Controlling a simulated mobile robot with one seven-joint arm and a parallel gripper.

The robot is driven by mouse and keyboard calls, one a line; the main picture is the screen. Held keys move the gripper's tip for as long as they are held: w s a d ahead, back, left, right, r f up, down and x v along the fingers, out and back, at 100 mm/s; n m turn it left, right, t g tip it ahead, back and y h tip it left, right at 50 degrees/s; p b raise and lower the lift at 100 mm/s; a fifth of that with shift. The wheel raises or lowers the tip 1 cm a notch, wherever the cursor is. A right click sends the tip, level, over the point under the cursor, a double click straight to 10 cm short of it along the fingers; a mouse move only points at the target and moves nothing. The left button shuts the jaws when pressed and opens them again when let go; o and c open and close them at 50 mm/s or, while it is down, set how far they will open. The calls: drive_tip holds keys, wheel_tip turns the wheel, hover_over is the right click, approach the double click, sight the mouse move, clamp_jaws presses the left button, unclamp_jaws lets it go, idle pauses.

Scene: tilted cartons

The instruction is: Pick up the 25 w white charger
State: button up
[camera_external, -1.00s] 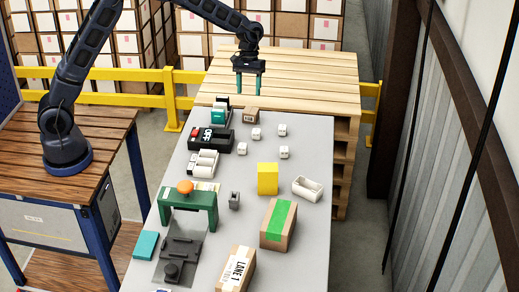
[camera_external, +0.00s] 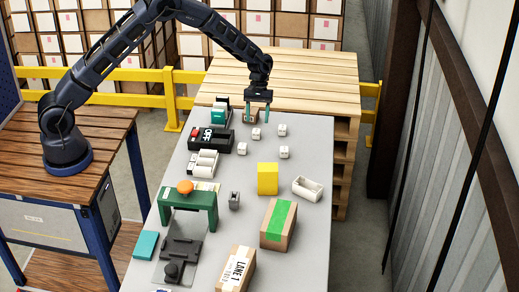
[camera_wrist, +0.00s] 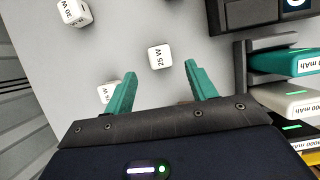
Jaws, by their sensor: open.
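The 25 W white charger (camera_wrist: 160,58) is a small white cube with "25 W" on its face. In the wrist view it lies on the grey table just beyond and between my fingertips, touching neither. It appears to be the white cube (camera_external: 256,133) closest to my gripper in the external view, where its label is unreadable. My gripper (camera_external: 256,113) is open and empty above the far end of the table, pointing down. Its green fingers also show in the wrist view (camera_wrist: 160,75).
Other white cubes lie close by, one marked 30 W (camera_wrist: 75,12) and one partly hidden by a finger (camera_wrist: 107,92). A small brown box (camera_external: 249,117) is behind my fingers.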

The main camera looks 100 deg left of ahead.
sight(256, 130)
drive_tip(key=shift+x, duration=3.15)
drive_tip(key=shift+d+r, duration=0.1)
drive_tip(key=c, duration=1.1)
drive_tip(key=shift+r, duration=0.1)
